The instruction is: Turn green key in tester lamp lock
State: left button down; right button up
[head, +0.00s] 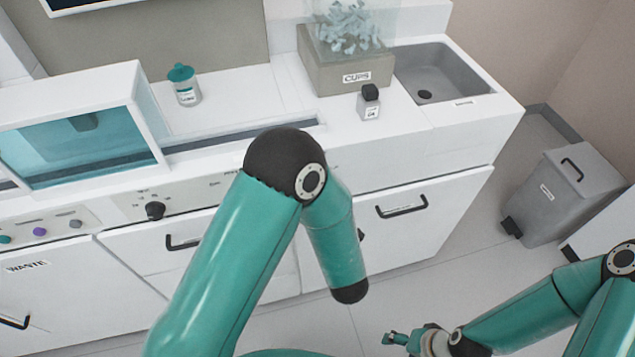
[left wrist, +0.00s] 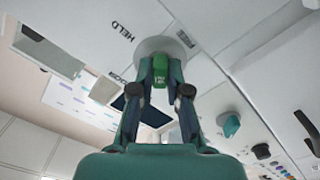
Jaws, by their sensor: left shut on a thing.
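In the left wrist view my left gripper (left wrist: 160,85) is shut on the green key (left wrist: 160,65), a small green block with a pale mark. The key's far end meets a round grey disc (left wrist: 152,44) on a white panel, which looks like the lock. I cannot tell how deep the key sits or how far it is turned. The gripper and key are hidden in the head view behind my left arm. In the head view my right gripper (head: 397,339) is low at the right, away from the counter; its jaws are too small to read.
A teal knob (left wrist: 230,124) stands right of the gripper. A grey bin (head: 565,195) stands right.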

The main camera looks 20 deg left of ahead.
pick_arm(q)
jog(key=m+p, duration=0.2)
jog(key=m, duration=0.1)
jog(key=shift+p, duration=0.4)
dwell(0.5)
jog(key=shift+r+m+p, duration=0.1)
jog(key=shift+m+p, duration=1.6)
jog(key=shift+p, duration=2.4)
